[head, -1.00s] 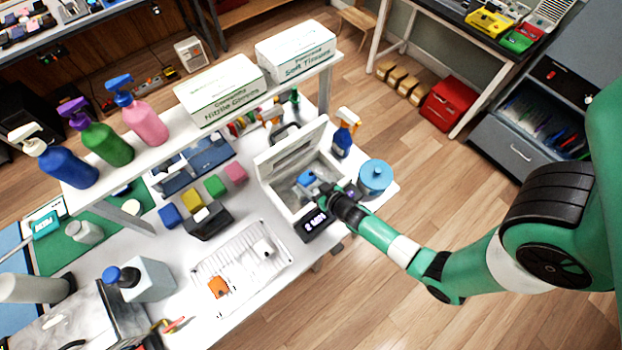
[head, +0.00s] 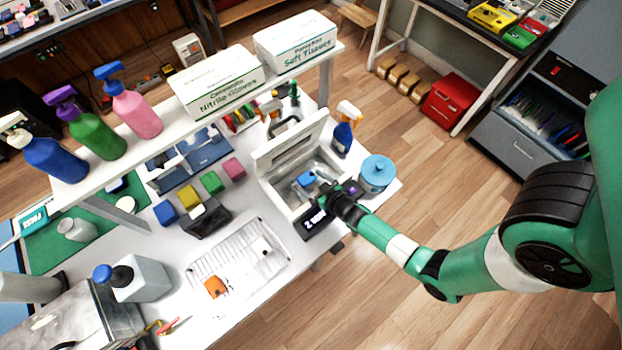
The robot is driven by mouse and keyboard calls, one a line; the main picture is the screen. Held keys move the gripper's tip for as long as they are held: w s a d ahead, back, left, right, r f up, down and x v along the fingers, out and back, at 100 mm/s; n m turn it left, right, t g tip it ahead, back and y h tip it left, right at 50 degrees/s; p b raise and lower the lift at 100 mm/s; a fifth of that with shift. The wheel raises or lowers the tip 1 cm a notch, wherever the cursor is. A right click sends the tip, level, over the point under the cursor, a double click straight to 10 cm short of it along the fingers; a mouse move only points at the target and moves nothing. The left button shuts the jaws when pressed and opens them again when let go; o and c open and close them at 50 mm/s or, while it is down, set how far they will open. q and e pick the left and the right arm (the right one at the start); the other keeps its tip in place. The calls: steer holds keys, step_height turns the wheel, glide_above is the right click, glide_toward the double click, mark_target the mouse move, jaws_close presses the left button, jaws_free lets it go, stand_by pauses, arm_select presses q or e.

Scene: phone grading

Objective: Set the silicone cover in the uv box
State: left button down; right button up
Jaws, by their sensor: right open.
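The uv box (head: 268,157) is a white box with its lid raised, at the middle of the bench, with a dark display on its front. A small blue piece (head: 306,178), which looks like the silicone cover, is inside the box. My right gripper (head: 326,185) reaches over the front right rim of the box, open, close beside the blue piece. Its fingertips are small and partly hidden, and I cannot tell whether they touch the piece. My left gripper is not in view.
A white wire tray (head: 238,255) with an orange item (head: 214,287) lies at front left. A shelf with tissue and glove boxes (head: 216,82) overhangs the back.

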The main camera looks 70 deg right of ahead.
steer(key=shift+r, duration=0.2)
steer(key=p+v, duration=0.2)
steer(key=v, duration=0.3)
steer(key=p+v, duration=0.1)
steer(key=v, duration=0.6)
steer(key=shift+f, duration=0.1)
